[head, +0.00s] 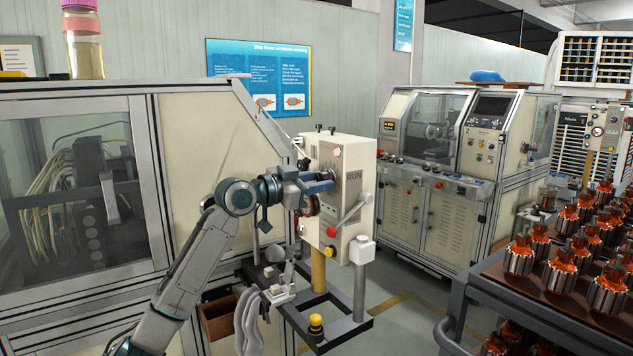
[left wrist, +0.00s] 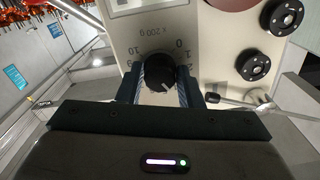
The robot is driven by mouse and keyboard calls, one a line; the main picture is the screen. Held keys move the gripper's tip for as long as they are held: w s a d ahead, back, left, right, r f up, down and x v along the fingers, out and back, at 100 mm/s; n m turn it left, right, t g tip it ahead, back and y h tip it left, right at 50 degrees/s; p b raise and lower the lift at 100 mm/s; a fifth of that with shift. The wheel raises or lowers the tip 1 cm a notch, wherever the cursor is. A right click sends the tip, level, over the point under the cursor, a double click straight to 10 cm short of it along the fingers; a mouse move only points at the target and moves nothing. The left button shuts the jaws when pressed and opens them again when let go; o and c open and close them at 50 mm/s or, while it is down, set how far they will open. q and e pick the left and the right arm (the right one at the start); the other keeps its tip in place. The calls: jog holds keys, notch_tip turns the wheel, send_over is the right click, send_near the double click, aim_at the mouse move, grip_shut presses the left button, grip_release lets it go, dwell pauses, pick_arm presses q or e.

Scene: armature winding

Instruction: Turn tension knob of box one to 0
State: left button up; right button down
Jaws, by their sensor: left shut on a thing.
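No box number is readable. My left gripper (head: 328,180) reaches its front face from the left. In the left wrist view, the fingers (left wrist: 161,88) are shut on the black tension knob (left wrist: 160,70), one on each side. A printed scale (left wrist: 165,50) marked x 200 g runs around the knob, with 0, 1, 2 and 10 readable. A small white mark shows on the knob's lower right, near the 2 side. My right gripper is out of view.
Two other black knobs (left wrist: 254,64) sit beside the scale in the left wrist view. The lever (head: 350,210) juts out near my gripper. A rack of copper-wound armatures (head: 560,262) stands at right. A windowed machine (head: 70,180) stands at left.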

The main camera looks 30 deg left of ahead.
pick_arm(q)
jog(key=n+p, duration=0.1)
jog(key=n, duration=0.2)
jog(key=shift+n, duration=0.3)
jog(key=n+p, duration=0.1)
jog(key=n, duration=0.2)
jog(key=shift+r+n, duration=0.1)
jog(key=shift+n, duration=0.3)
jog(key=n+p, duration=0.3)
jog(key=n, duration=0.2)
jog(key=shift+d, duration=0.1)
jog(key=n+p, duration=0.3)
jog(key=n, duration=0.1)
jog(key=shift+r+n, duration=0.15)
jog(key=shift+n, duration=0.25)
jog(key=n+p, duration=0.2)
jog(key=n, duration=0.1)
jog(key=shift+n+p, duration=0.3)
jog(key=shift+p, duration=0.05)
